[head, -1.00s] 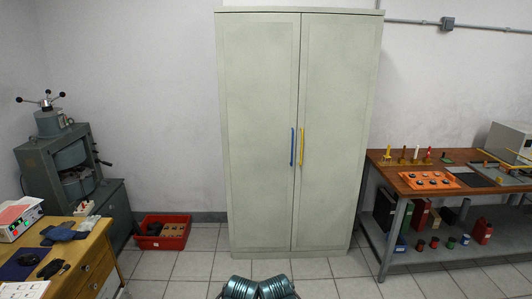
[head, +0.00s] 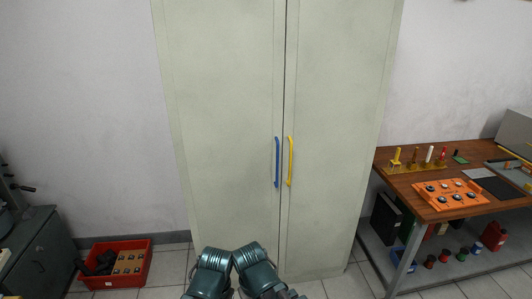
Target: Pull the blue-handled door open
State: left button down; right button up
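A tall pale grey-green cabinet stands straight ahead against the wall. Its left door (head: 222,130) carries a blue vertical handle (head: 277,162) near the middle seam. Its right door (head: 335,130) carries a yellow vertical handle (head: 290,161) just beside it. Both doors are shut, with a thin dark seam between them. Two teal rounded parts of my arms show at the bottom centre, below the handles and apart from them. The fingers of my left and right grippers cannot be made out.
A red crate (head: 93,285) with dark and tan items sits on the floor at left. A wooden-topped workbench (head: 395,178) with an orange tray (head: 452,195) stands close to the cabinet's right. Grey machinery is at far left. Tiled floor in front of the cabinet looks clear.

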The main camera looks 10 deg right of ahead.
aim_at(222, 62)
jog(key=i+z, duration=0.1)
jog(key=i, duration=1.1)
jog(key=j, duration=0.1)
